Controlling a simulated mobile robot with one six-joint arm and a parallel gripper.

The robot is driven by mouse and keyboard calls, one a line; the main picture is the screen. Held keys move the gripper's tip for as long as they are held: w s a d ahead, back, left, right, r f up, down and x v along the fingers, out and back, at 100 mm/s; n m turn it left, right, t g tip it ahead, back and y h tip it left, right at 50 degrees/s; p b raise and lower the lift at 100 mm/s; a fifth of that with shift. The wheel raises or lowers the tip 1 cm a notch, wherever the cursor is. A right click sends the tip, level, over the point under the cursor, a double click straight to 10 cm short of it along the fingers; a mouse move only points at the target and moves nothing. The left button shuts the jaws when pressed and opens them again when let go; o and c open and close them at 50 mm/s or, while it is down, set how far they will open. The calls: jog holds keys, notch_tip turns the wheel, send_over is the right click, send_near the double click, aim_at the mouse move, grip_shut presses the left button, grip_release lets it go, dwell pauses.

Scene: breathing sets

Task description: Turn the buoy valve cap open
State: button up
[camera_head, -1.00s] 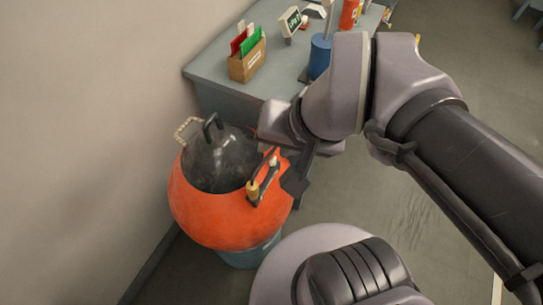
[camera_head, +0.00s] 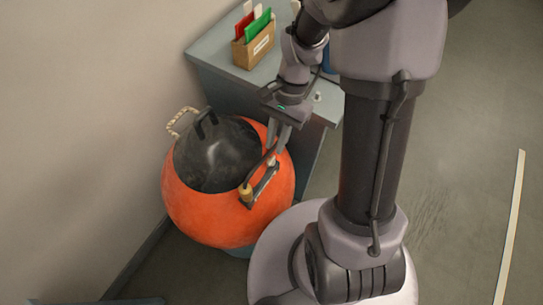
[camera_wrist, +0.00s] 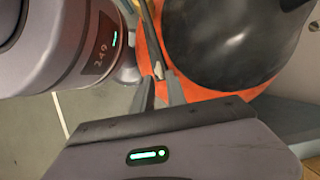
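The orange buoy (camera_head: 215,222) with a black top (camera_head: 215,155) sits at the left in the head view, and its orange side (camera_wrist: 205,88) also shows in the wrist view. A dark fitting (camera_head: 264,180) on its near right side carries a brass-coloured piece (camera_head: 246,192) at its lower end. A small pale cap-like piece (camera_wrist: 159,70) shows in the wrist view near my fingertips. My gripper (camera_head: 275,146) points down at the fitting's upper end. In the wrist view its two fingers (camera_wrist: 160,84) are apart. I cannot tell whether they touch the pale piece.
A grey table (camera_head: 215,60) stands behind the buoy, with a cardboard box (camera_head: 253,48) of red and green cards on it. The wall (camera_head: 80,130) is close on the left. A rope handle (camera_head: 180,119) sticks up from the buoy. Open floor (camera_head: 460,190) lies to the right.

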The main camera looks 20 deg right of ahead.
aim_at(271, 159)
jog(key=b+x, duration=0.1)
jog(key=x, duration=0.4)
jog(key=shift+b, duration=0.3)
jog(key=shift+c, duration=0.5)
grip_shut()
